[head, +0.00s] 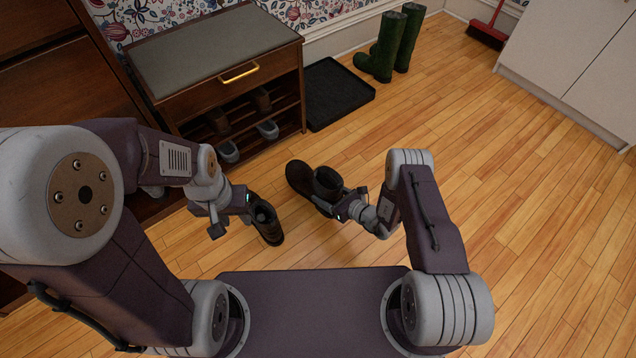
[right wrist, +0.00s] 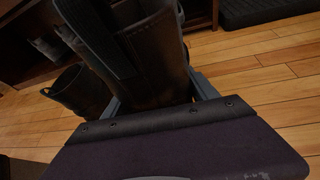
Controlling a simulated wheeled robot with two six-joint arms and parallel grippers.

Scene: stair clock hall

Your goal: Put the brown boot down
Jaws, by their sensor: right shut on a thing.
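A brown boot (head: 300,178) is in my right gripper (head: 345,200), right of centre in the head view, toe pointing up-left. In the right wrist view its dark leather shaft (right wrist: 150,60) sits between the two fingers, which are shut on it. Whether its sole touches the floor is hidden. A second dark boot (head: 268,226) is left of it, beside my left gripper (head: 248,202). This boot also shows in the right wrist view (right wrist: 75,92). The left fingers are too small and partly hidden to tell if they are open or shut.
A shoe bench (head: 215,50) with a padded top holds several shoes on its shelves. A black tray (head: 335,92) lies beside it, empty. Green boots (head: 392,45) stand to its right, and a red broom (head: 487,33) is farther back. The wooden floor at right is clear.

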